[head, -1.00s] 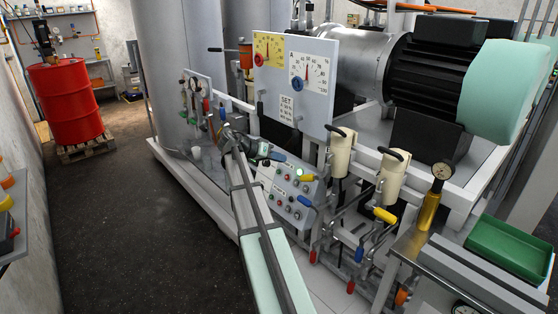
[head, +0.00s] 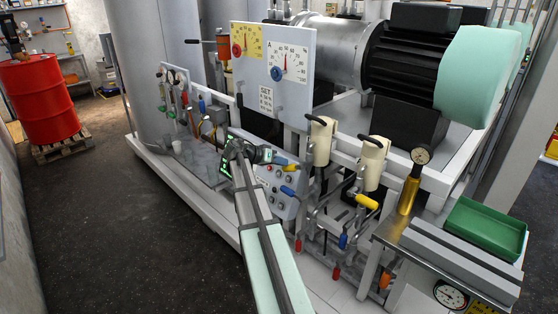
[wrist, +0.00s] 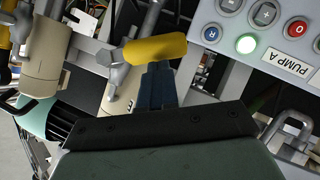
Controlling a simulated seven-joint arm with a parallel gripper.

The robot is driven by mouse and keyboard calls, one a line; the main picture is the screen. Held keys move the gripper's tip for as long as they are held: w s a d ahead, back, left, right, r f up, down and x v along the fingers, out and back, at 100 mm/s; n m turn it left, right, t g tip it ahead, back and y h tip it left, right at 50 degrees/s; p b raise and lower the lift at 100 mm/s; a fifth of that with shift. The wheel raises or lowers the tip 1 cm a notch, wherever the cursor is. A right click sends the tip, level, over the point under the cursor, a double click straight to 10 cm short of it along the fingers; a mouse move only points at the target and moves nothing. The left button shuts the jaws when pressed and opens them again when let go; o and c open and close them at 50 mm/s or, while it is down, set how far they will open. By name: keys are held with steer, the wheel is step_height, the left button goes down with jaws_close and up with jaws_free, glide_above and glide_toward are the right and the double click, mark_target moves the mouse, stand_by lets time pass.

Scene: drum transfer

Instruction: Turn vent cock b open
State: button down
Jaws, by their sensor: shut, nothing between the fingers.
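Two yellow cock handles show in the head view. The nearer-left one (head: 292,168) is beside my gripper, and the other (head: 367,202) is further right, below a cream pot. I cannot read a label that tells which is vent cock b. My gripper (head: 279,160) is shut and empty, in front of the pipework. In the wrist view its dark blue fingers (wrist: 158,84) point at a yellow handle (wrist: 156,48), which lies roughly crosswise just beyond the tips. I cannot tell whether they touch. The cock's body is a grey metal fitting to the handle's left.
A grey button panel (head: 278,192), marked PUMP A in the wrist view (wrist: 284,60), is close to my gripper. Cream pots (head: 320,140) and pipes crowd the right. The dark floor (head: 120,215) at left is clear.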

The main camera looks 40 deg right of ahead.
steer(key=shift+f, duration=0.15)
steer(key=f+n+g, duration=0.1)
steer(key=f, duration=0.1)
steer(key=f+n+g+h, duration=0.1)
steer(key=n+g, duration=0.1)
steer(key=shift+s+f+n, duration=0.3)
steer(key=shift+s+f, duration=0.05)
steer(key=shift+s, duration=0.05)
steer(key=shift+s+f+n+g+h, duration=0.9)
steer(key=shift+s+f+n+g, duration=0.55)
steer(key=shift+n, duration=0.35)
steer(key=shift+s, duration=0.1)
glide_toward(286, 171)
steer(key=a+f, duration=0.1)
steer(key=w+a+f, duration=0.1)
steer(key=shift+w+a+f, duration=0.2)
steer(key=shift+w+f, duration=0.1)
steer(key=shift+f, duration=0.1)
